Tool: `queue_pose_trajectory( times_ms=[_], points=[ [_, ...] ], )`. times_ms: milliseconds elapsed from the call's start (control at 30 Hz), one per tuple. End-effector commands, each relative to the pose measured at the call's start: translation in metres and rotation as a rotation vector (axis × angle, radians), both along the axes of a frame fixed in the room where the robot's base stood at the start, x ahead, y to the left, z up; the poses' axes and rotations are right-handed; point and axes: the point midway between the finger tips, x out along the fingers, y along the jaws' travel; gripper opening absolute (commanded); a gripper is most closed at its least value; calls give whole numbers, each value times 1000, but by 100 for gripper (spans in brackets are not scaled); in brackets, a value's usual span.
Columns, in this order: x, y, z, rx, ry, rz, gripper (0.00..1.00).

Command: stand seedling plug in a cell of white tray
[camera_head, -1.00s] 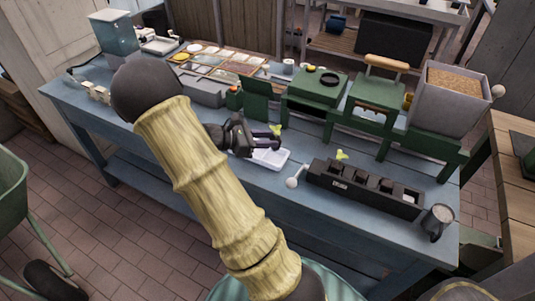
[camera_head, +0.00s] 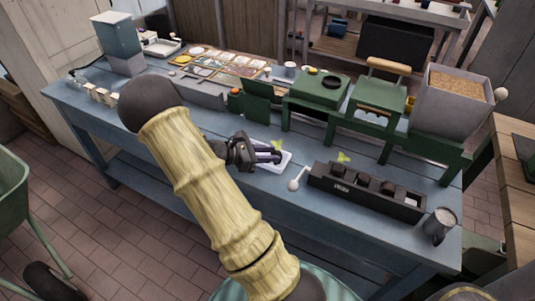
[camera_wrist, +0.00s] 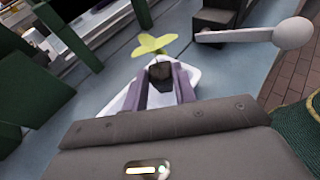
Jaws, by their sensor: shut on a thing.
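My gripper (camera_head: 268,153) is over the white tray (camera_head: 286,161) on the blue bench. In the wrist view my gripper (camera_wrist: 161,88) is shut on the seedling plug (camera_wrist: 160,73), a dark plug with yellow-green leaves (camera_wrist: 154,44) at its top. The leaves also show in the head view (camera_head: 278,145). The plug appears upright between the fingers, within the outline of the white tray (camera_wrist: 190,75). I cannot tell whether its base touches the tray, and the tray's cells are hidden by the plug and fingers.
A black box with compartments (camera_head: 350,195) stands to the right, with another seedling (camera_head: 343,157) at its back edge. A white round-headed tool (camera_head: 294,184) lies between it and the tray. Green stands (camera_head: 318,92) line the back, and a grey mug (camera_head: 438,225) stands at the right end.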

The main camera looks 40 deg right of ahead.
Motion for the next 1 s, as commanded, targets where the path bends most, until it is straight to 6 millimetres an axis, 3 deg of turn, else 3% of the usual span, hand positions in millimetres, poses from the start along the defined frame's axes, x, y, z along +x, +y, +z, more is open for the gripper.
queue_pose_trajectory(
  times_ms=[133,167,267,667,1000],
  points=[
    [0,1,-3,0,0,2,0],
    [1,1,-3,0,0,2,31],
    [1,2,-3,0,0,4,49],
    [2,4,1,0,-1,5,49],
    [22,52,19,0,-2,6,49]
  ],
)
